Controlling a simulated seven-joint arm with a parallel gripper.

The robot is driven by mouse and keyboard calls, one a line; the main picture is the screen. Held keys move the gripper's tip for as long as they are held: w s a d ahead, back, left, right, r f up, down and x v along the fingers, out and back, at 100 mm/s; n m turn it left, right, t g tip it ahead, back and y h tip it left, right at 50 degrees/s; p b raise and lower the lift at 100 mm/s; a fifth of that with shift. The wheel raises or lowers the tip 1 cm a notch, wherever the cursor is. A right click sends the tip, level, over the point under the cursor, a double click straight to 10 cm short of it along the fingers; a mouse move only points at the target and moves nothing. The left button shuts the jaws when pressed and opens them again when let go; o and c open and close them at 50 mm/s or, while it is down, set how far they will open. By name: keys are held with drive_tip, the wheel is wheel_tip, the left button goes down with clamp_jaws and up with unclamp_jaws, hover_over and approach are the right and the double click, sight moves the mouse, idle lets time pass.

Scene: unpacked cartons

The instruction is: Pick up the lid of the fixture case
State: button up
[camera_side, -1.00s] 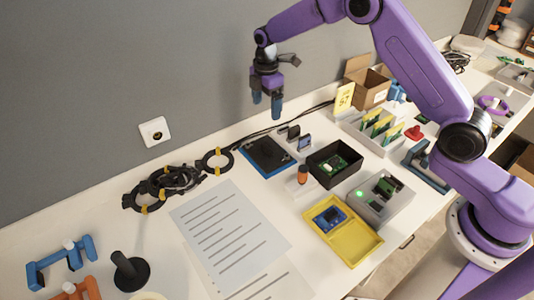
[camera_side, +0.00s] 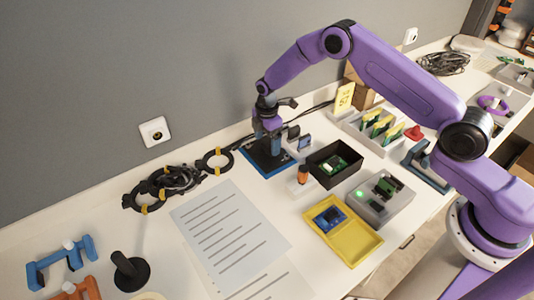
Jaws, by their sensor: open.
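A flat black panel with a blue edge (camera_side: 254,156) lies on the table and looks like the lid. My gripper (camera_side: 273,150) points down over it, open, with its blue fingertips at or just above its surface. I cannot tell whether they touch it. The gripper and fingers hide part of the panel. An open black box (camera_side: 349,171), which looks like the case, stands to the right with a green circuit board (camera_side: 334,162) inside.
Black cable rings (camera_side: 217,161) lie to the left. The grey wall is close behind.

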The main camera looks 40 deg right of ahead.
drive_tip(key=shift+f, duration=1.25)
drive_tip(key=c, duration=1.2)
drive_tip(key=shift+r, duration=0.1)
drive_tip(key=shift+r, duration=0.45)
wheel_tip(320, 180, up, 2)
drive_tip(key=shift+r, duration=0.25)
drive_tip(key=s+d+r, duration=0.2)
drive_tip(key=s+r, duration=0.7)
drive_tip(key=s, duration=0.4)
drive_tip(key=shift+s+d+r, duration=0.15)
drive_tip(key=shift+s+r, duration=0.05)
drive_tip(key=shift+s, duration=0.2)
